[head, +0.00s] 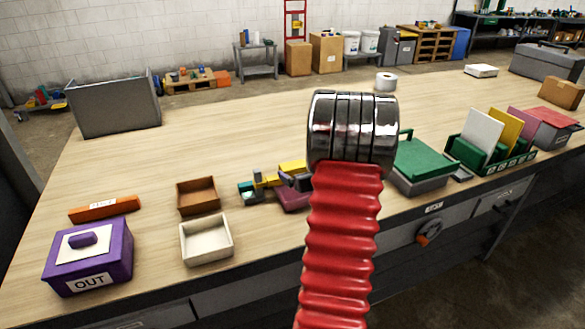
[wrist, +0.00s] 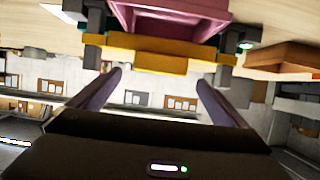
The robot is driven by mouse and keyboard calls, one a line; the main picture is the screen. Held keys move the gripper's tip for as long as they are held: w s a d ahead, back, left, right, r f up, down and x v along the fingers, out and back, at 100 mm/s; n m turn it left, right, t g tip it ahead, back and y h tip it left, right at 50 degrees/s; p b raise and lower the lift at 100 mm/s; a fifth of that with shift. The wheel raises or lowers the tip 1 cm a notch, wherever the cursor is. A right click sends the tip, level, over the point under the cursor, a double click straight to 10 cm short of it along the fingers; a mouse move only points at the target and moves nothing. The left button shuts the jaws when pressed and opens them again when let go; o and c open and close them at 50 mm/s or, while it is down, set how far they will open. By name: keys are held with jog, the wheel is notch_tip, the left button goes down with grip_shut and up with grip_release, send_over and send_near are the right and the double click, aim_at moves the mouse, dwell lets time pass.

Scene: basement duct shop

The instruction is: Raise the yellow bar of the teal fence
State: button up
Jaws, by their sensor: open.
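The teal fence (head: 248,188) stands on the bench left of my red arm in the head view, partly hidden by the arm. Its yellow bar (head: 266,181) is low there and also runs across the top of the wrist view (wrist: 150,52), between two grey posts. The fingertips appear just short of the bar; contact cannot be told. In the head view the gripper is mostly hidden.
A maroon tray (wrist: 180,14) lies just behind the bar in the wrist view. A brown tray (head: 198,208), a cream tray (head: 207,255) and a purple OUT box (head: 88,270) stand to the left. A green-lidded box (head: 421,165) stands right of my arm.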

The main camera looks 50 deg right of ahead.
aim_at(294, 167)
jog(key=x, duration=0.8)
jog(key=shift+w, duration=0.1)
jog(key=shift+c, duration=0.6)
jog(key=c, duration=1.4)
jog(key=shift+w, duration=0.1)
